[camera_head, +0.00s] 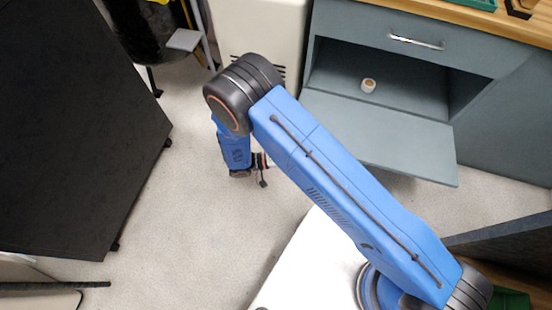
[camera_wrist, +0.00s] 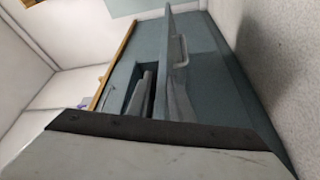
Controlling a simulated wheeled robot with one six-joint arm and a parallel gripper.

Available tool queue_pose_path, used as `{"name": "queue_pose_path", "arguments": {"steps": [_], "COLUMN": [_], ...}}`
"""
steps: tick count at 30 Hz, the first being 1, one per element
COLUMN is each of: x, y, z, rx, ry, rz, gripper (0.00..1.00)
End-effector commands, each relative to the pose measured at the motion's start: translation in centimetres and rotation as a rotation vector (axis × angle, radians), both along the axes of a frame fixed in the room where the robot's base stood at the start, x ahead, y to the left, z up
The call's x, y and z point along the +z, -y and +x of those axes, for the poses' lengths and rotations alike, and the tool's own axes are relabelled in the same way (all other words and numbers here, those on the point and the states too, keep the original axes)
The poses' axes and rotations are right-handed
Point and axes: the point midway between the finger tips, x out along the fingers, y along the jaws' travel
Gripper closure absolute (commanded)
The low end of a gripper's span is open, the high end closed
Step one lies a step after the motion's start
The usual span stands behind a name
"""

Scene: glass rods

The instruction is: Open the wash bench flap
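The wash bench (camera_head: 500,115) is a grey-blue cabinet with a wooden top at the upper right of the head view. Its flap (camera_head: 375,130) is folded down and juts out from the front, so the compartment above it is open. The bench also shows tilted in the wrist view (camera_wrist: 225,75), with a panel and a handle standing out from its front. My gripper (camera_head: 262,170) hangs below the arm's elbow, left of the flap and apart from it. It is small and partly hidden, its opening is unclear, and no fingers show in the wrist view.
A white cabinet (camera_head: 262,30) stands left of the bench, and a black cabinet (camera_head: 70,130) at far left. Bare floor (camera_head: 190,210) lies between.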

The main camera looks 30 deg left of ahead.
Motion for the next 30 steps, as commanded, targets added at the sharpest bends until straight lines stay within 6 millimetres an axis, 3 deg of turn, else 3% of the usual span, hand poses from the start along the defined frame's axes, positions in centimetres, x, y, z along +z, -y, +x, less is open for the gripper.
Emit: {"name": "queue_pose_path", "arguments": {"steps": [30], "x": [-1.4], "y": [-4.6], "z": [-3.1], "rx": [0.001], "ry": [0.000], "rz": [0.000], "gripper": [0.83]}}
